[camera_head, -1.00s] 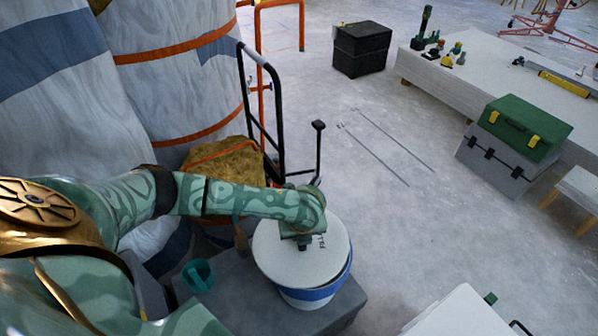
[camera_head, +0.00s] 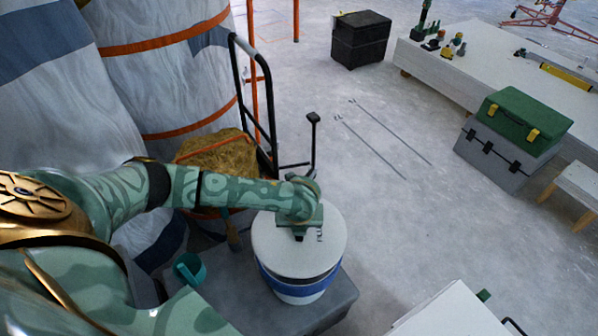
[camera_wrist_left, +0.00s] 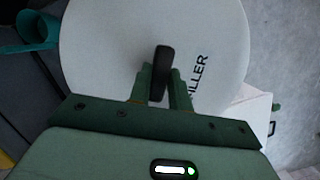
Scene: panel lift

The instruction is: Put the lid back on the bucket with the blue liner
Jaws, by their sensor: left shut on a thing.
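A round white lid (camera_head: 275,242) lies over the top of the white bucket (camera_head: 300,298) with the blue band, lined up with it in the head view. I cannot tell whether it is fully seated. My left gripper (camera_head: 299,234) is above the lid's middle. In the left wrist view, the left gripper (camera_wrist_left: 160,90) is shut on the lid's dark handle (camera_wrist_left: 161,62), and the lid (camera_wrist_left: 110,50) shows black lettering. The inside of the bucket is hidden under the lid. My right gripper is not in view.
The bucket stands on a grey platform (camera_head: 248,308) with a teal cup (camera_head: 189,268) to its left. A black hand truck (camera_head: 272,110) and a brown sack (camera_head: 215,157) stand behind. A white surface (camera_head: 460,312) is at lower right. Open floor (camera_head: 420,220) lies to the right.

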